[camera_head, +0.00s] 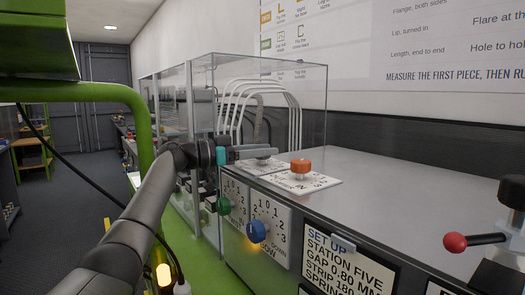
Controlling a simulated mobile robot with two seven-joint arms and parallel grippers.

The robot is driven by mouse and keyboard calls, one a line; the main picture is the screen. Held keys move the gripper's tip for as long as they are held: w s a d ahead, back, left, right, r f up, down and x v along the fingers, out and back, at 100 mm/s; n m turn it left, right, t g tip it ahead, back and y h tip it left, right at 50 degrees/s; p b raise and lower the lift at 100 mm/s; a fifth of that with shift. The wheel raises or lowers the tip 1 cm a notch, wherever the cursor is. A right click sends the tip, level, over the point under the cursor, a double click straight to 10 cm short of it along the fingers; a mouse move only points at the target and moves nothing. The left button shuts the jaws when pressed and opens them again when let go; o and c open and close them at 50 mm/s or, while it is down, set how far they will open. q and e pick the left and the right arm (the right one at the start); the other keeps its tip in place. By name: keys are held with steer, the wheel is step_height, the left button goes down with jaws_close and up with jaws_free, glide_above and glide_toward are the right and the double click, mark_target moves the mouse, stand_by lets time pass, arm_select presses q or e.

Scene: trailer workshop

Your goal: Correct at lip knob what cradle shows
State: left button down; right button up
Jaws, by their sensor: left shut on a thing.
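My left gripper (262,152) reaches in from the left over the cabinet's top. It is shut on a knob on the left dial plate (250,167); the fingers hide most of that knob and its scale. An orange knob (301,166) stands on the right top dial plate (325,181). On the front face are a green knob (224,206) and a blue knob (257,231), each on a white numbered plate. I cannot read a lip label on any plate. I cannot make out a cradle or its reading. My right gripper is not in view.
The grey cabinet top (400,175) is clear right of the dials. Clear guard panels (300,100) stand behind and left, with white hoses inside. A red-balled lever (455,242) sticks out at the right. A setup card (345,262) is on the front, and a wall chart (440,45) hangs above.

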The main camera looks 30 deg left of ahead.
arm_select(q)
steer(key=shift+f, duration=0.1)
steer(key=shift+c, duration=1.5)
jaws_free()
steer(key=shift+s, duration=0.1)
steer(key=b+v, duration=0.2)
steer(key=v, duration=1.3)
